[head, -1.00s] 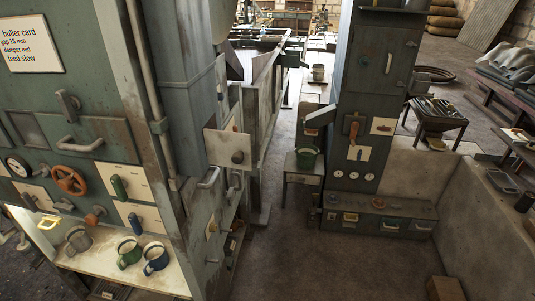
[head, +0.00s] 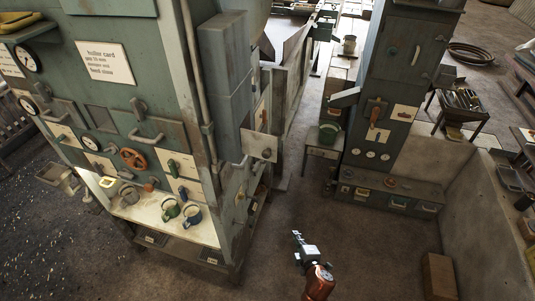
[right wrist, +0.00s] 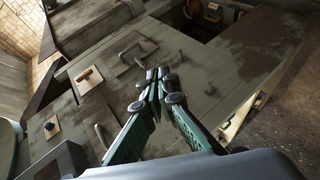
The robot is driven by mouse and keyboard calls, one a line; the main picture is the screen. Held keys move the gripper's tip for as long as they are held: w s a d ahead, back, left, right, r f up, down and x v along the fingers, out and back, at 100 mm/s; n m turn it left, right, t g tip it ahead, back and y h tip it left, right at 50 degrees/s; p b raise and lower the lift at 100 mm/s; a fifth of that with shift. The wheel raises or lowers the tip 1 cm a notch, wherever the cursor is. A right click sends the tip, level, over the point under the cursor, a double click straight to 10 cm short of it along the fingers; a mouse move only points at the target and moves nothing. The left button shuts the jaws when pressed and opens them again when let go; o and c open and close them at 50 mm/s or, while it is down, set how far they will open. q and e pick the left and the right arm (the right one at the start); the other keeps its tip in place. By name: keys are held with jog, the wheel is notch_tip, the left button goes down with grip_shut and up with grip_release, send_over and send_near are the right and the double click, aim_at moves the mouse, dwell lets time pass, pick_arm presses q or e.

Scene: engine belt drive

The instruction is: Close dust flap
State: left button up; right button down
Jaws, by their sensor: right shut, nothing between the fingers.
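My right gripper (head: 297,238) is low over the open floor in the head view, shut and empty, apart from the machines. In the right wrist view its green fingers (right wrist: 160,88) meet at the tips, with grey-green panels and handles behind them. I cannot tell for certain which part is the dust flap. A pale plate with a round knob (head: 260,147) stands out from the side of the left green machine (head: 150,60). In the right wrist view a dark opening (right wrist: 185,22) shows in the grey surface. My left gripper is not in view.
Green and blue mugs (head: 170,209) stand on the left machine's pale shelf. A tall green cabinet (head: 400,60) with a low drawer base stands at the right. A brown box (head: 438,277) lies by the concrete wall.

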jog(key=s+a+r+n+t+y+p, duration=0.1)
jog(key=s+a+r+n+p, duration=0.15)
jog(key=r, duration=1.05)
jog(key=s+a+r+n+t+y+p, duration=0.1)
jog(key=s+a+r+t+y+p, duration=0.2)
jog(key=r, duration=0.9)
jog(key=s+a+r+n+p, duration=0.2)
jog(key=a+r, duration=0.2)
jog(key=r, duration=0.9)
jog(key=p, duration=0.3)
send_near(263, 156)
jog(key=w+a, duration=0.1)
jog(key=a, duration=0.3)
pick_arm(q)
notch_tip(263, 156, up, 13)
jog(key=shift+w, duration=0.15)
pick_arm(e)
jog(key=shift+m, duration=0.25)
jog(key=shift+w+d, duration=0.3)
jog(key=shift+w, duration=0.45)
jog(key=shift+w+d, duration=0.25)
jog(key=shift+w, duration=0.5)
jog(key=shift+w+d, duration=0.3)
jog(key=shift+w, duration=0.45)
